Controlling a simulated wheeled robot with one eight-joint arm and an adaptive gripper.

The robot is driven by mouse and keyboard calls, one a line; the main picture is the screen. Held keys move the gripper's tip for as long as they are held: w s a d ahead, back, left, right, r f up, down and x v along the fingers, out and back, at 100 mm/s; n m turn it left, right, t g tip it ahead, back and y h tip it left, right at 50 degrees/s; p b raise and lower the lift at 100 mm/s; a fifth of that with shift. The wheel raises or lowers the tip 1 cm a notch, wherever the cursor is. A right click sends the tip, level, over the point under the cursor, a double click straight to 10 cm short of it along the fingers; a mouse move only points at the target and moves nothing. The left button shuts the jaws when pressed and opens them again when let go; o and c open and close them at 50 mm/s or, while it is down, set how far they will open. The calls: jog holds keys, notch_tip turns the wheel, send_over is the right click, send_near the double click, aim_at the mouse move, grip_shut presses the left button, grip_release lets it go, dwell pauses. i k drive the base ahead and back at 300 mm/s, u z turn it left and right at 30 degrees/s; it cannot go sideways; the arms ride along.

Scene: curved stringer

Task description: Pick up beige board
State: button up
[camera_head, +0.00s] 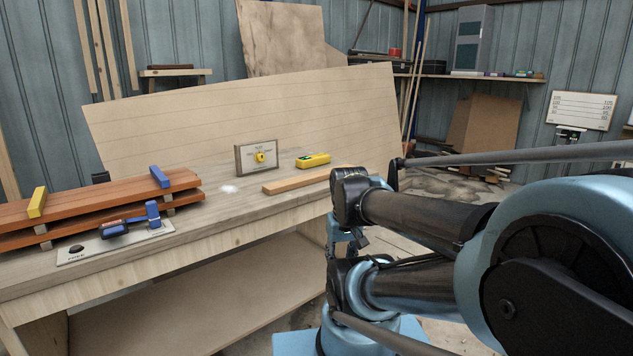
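A wide beige board (200,125) with faint horizontal lines stands on its long edge at the back of the workbench, slightly tilted, its right end higher than its left. Its lower edge is partly hidden behind things on the bench. A narrow light-brown wooden strip (300,181) also lies flat on the bench, its right end close to my arm in the picture. My arm fills the right side of the view. No gripper fingers can be made out, and nothing visible of my arm touches the beige board.
The workbench (225,210) holds a small framed sign (242,157) and a yellow tool (313,160). Stacked reddish planks (100,198) with yellow and blue clamps lie at the left, by a blue clamp on a white plate (80,251). Bare bench top shows around the strip.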

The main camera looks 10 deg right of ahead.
aim_at(278, 187)
jog(key=i, duration=0.5)
jog(key=k, duration=0.5)
jog(key=z, duration=1.35)
jog(key=i, duration=0.85)
jog(key=u, duration=1.2)
